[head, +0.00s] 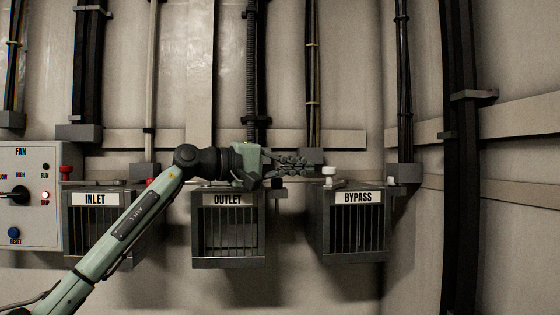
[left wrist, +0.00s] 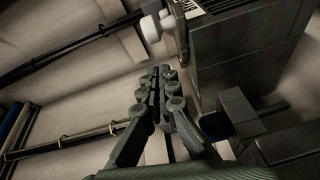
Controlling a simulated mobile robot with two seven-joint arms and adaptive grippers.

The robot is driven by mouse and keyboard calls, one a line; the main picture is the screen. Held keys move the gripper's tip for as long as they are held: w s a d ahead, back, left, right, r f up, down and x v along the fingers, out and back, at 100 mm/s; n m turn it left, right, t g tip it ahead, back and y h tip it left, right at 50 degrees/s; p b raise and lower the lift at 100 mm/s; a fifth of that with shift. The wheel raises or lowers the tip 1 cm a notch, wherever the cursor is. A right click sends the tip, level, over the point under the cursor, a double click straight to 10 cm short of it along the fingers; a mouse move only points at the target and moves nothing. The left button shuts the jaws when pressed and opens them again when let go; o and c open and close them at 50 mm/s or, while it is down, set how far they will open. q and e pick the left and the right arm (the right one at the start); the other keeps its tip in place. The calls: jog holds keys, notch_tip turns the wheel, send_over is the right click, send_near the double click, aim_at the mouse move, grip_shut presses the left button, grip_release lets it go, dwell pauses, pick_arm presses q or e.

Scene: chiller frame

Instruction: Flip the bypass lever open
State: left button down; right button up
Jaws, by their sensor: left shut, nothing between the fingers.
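The BYPASS box (head: 352,244) hangs on the wall at the right in the head view, with a black-on-white label. A white knob (head: 329,171), which appears to belong to the bypass lever, stands upright at its top left. My left gripper (head: 308,164) is shut and empty, above the gap between the OUTLET and BYPASS boxes, its fingertips just left of the white knob and apart from it. In the left wrist view the shut fingers (left wrist: 158,76) point toward the white knob (left wrist: 150,29). The lever's arm is hard to make out. My right gripper is not in view.
The OUTLET box (head: 228,250) has a dark knob (head: 277,182) at its top right, below my gripper. The INLET box (head: 95,249) and FAN panel (head: 28,215) are at the left. Pipes and cables run down the wall above the boxes.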

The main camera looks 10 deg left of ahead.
pick_arm(q)
jog(key=shift+s+d+f, duration=0.15)
jog(key=shift+s+d, duration=0.55)
jog(key=shift+s, duration=0.2)
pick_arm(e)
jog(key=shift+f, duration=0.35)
pick_arm(q)
jog(key=shift+d, duration=0.1)
jog(key=s+d+b, duration=0.2)
jog(key=d, duration=0.5)
jog(key=shift+s+d, duration=0.15)
jog(key=shift+s, duration=0.2)
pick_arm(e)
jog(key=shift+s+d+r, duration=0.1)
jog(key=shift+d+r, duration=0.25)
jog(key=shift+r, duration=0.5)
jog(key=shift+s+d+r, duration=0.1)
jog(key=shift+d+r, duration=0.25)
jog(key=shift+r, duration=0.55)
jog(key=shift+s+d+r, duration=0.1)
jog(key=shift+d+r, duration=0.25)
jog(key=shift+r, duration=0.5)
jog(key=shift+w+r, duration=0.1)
